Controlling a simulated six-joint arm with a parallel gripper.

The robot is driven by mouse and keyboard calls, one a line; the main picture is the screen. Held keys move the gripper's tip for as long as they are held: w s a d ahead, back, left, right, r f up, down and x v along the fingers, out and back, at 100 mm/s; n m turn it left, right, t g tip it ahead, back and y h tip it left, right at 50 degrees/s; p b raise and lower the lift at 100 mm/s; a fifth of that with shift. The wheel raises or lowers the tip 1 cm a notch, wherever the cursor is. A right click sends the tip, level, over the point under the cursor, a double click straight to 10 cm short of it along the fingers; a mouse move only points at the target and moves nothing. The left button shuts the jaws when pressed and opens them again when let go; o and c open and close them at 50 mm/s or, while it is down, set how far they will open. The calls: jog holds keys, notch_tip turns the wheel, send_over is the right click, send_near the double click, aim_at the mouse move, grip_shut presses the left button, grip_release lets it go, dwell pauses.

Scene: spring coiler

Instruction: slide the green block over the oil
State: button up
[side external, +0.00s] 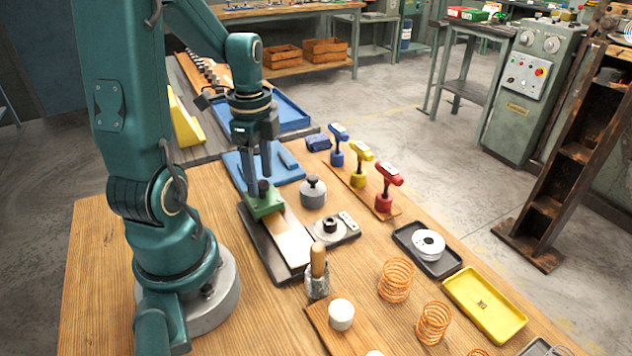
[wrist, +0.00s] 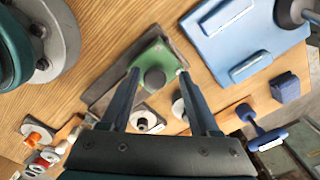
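The green block (side external: 265,205) with a dark round knob (side external: 263,186) sits at the far end of a pale flat strip (side external: 292,243) in a dark tray (side external: 268,262). In the wrist view, the green block (wrist: 152,52) and its knob (wrist: 154,77) lie between my fingertips. My gripper (side external: 259,180) points down over the block. Its fingers are apart, one on each side of the knob, with gaps visible in the wrist view (wrist: 156,73). A brownish patch (side external: 276,228) shows on the strip just in front of the block; I cannot tell for sure that it is oil.
A grey knobbed weight (side external: 313,193) and a small metal fixture (side external: 333,229) stand close right of the tray. A wooden-handled brush in a jar (side external: 317,272) stands near its front end. A blue mat (side external: 240,168) lies behind. Coloured T-handled tools (side external: 384,188) stand further right.

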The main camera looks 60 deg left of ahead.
aim_at(263, 181)
jog(key=shift+d, duration=0.1)
jog(key=shift+r, duration=2.55)
jog(key=shift+w+d, duration=0.15)
jog(key=shift+d, duration=0.05)
jog(key=d+r+n+t, duration=0.2)
jog(key=d+n, duration=0.2)
jog(key=d, duration=0.4)
jog(key=s+d+r+n+t, duration=0.1)
jog(key=d+r+n+t, duration=0.1)
jog(key=d+n, duration=0.3)
jog(key=d+t, duration=0.1)
jog(key=d, duration=0.1)
jog(key=shift+d+t, duration=0.3)
jog(key=shift+d, duration=0.05)
